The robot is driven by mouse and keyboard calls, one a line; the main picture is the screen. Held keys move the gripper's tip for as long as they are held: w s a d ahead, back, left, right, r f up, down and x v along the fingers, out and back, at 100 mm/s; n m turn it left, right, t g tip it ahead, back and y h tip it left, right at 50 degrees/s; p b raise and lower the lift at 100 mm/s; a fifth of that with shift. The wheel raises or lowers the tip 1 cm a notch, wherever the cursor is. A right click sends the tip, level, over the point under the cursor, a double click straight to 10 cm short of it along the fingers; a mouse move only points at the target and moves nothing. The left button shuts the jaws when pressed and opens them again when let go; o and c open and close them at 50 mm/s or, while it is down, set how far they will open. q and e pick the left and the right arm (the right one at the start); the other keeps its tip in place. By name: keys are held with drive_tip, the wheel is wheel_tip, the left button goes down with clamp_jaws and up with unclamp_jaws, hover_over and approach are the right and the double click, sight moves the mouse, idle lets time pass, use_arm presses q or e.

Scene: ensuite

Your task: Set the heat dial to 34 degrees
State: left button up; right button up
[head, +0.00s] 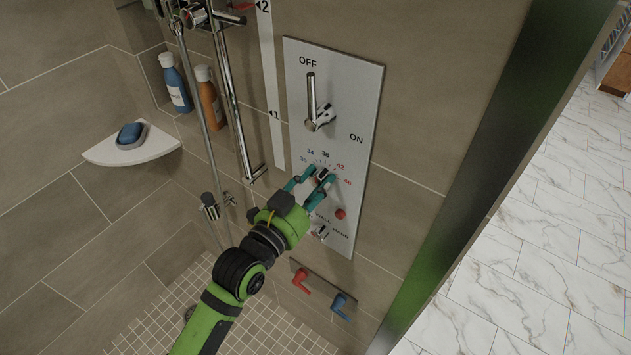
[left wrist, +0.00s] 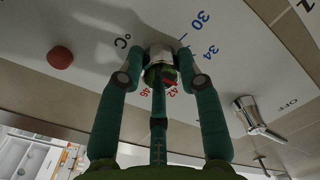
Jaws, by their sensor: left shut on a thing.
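The heat dial (head: 322,173) is a small chrome knob on the grey wall panel (head: 360,90). Numbers from 30 to 46 ring it, the higher ones in red. My left gripper (head: 318,178) is at the dial, its teal fingers on either side of the knob. In the left wrist view the fingers (left wrist: 161,80) are shut on the dial (left wrist: 160,56), with 30, 34, 42 and 46 showing around it. The fingers partly hide the knob, and I cannot tell which number it points to. My right gripper is not in view.
Above the dial is a chrome OFF/ON lever (head: 318,115); below it are a red button (head: 341,214) and another chrome knob (head: 320,232). Red (head: 301,281) and blue (head: 340,302) taps sit lower. A shower rail (head: 236,100), bottles and a corner shelf (head: 115,150) stand left.

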use_arm(q)
drive_tip(key=n+p, duration=0.2)
drive_tip(key=n, duration=0.1)
drive_tip(key=shift+r, duration=0.1)
drive_tip(key=shift+n+p, duration=0.8)
drive_tip(key=shift+n, duration=1.2)
drive_tip(key=o, duration=1.2)
drive_tip(key=shift+c, duration=0.2)
